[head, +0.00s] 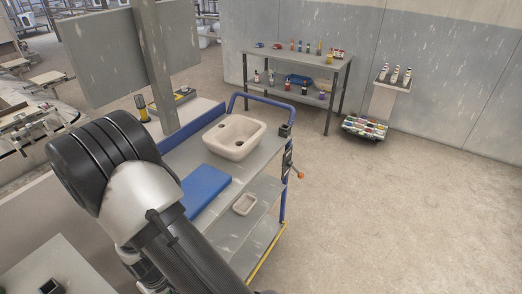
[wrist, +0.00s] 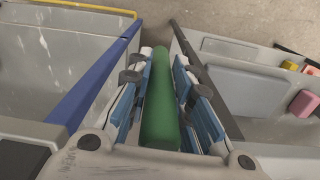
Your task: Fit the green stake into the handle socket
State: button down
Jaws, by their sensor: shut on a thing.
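The green stake (wrist: 160,105) is a smooth green rod in the wrist view. My gripper (wrist: 161,78) is shut on it, with blue-and-white finger pads on both sides. The stake runs along the middle of the picture, and its far end lies between the fingertips. In the head view my arm hides the gripper and the stake. A blue handle rail (head: 262,99) rises at the far end of a grey cart (head: 262,158). A small black block (head: 285,130) sits at the cart's far right corner by the rail; I cannot tell whether it is the handle socket.
On the cart are a beige basin (head: 234,150), a blue mat (head: 205,188) and a small tray (head: 244,204). An orange-tipped part (head: 299,174) juts from its right side. A bottle shelf (head: 297,68) stands behind. Floor to the right is clear. A pink block (wrist: 304,103) shows in the wrist view.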

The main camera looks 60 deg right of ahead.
aim_at(241, 240)
jog(key=k+z, duration=0.2)
jog(key=z, duration=0.3)
jog(key=k+l+z, duration=0.1)
jog(key=z, duration=0.35)
jog(key=i+l+z, duration=0.65)
jog(key=i+l, duration=0.2)
jog(key=i, duration=0.1)
